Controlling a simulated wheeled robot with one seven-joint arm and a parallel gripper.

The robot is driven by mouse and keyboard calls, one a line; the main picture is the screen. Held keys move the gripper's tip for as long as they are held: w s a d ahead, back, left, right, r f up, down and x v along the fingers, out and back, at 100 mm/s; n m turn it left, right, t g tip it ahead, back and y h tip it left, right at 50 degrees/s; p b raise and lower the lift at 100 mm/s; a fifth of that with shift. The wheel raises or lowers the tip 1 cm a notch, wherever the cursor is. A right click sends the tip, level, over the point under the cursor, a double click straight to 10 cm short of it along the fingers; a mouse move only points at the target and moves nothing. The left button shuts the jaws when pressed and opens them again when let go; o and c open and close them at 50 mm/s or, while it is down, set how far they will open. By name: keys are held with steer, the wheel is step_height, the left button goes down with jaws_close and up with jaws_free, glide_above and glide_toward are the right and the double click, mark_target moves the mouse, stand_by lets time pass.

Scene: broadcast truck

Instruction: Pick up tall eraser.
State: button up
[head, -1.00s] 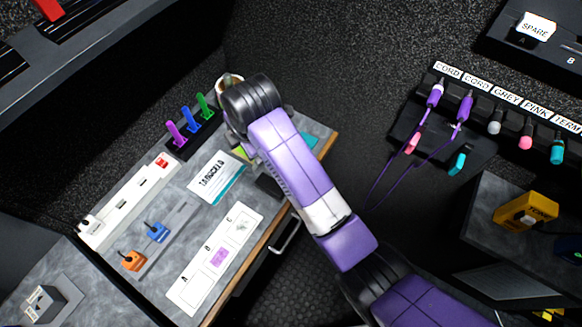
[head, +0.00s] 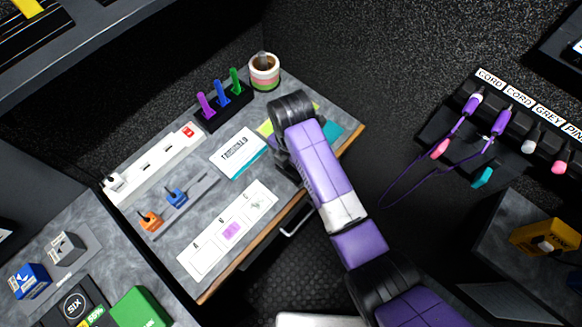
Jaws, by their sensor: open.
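I cannot single out a tall eraser in the head view; it may be hidden behind my arm. My gripper (head: 286,162) is low over the right part of the grey desk (head: 222,183), mostly hidden by my wrist and forearm. It is open, and I see nothing held in it. A white block with a teal edge (head: 239,150) lies left of it. Yellow (head: 266,128) and teal (head: 332,131) flat pieces show on either side of my wrist.
A white strip lettered A, B, C (head: 206,247) lies at the desk's front, a pink-purple piece (head: 231,230) on B. A pen holder (head: 221,109), a cup (head: 264,71) and a power strip (head: 155,166) stand behind. Purple cords (head: 462,130) hang at right.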

mark_target(292, 168)
steer(key=shift+f, duration=0.35)
steer(key=c, duration=1.3)
steer(key=shift+r, duration=0.15)
step_height(292, 168, up, 8)
steer(key=shift+w+r, duration=0.1)
steer(key=shift+r, duration=0.05)
step_height(292, 168, up, 12)
steer(key=p, duration=0.5)
steer(key=shift+f+p, duration=0.25)
steer(key=shift+p, duration=0.15)
